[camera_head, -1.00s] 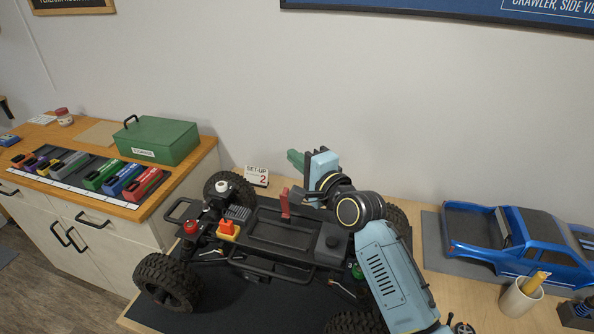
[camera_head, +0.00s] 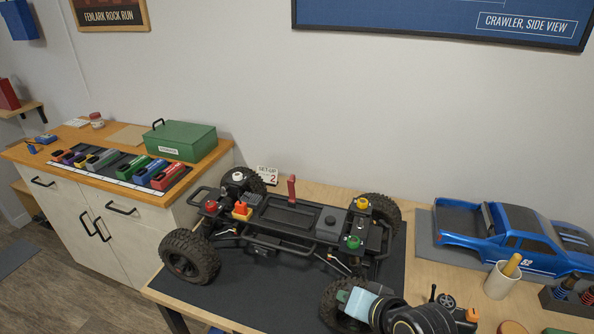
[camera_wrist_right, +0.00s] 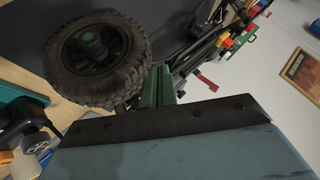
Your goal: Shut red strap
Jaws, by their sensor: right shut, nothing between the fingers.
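The red strap (camera_head: 291,190) stands upright at the far edge of the black battery tray (camera_head: 284,216) on the crawler chassis. It also shows in the right wrist view (camera_wrist_right: 206,82), beyond the wheel. No battery pack shows in the tray. My right gripper (camera_head: 343,297) is low at the crawler's near right wheel, well apart from the strap. Its green fingers (camera_wrist_right: 157,86) are together and empty in the right wrist view. My left gripper is not in view.
The near right wheel (camera_wrist_right: 95,60) is close to my right fingers. A blue truck body (camera_head: 508,236), a white cup (camera_head: 499,282) and a shock stand (camera_head: 570,297) are on the bench's right. Coloured packs (camera_head: 160,176) and a green box (camera_head: 183,141) sit on the left cabinet.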

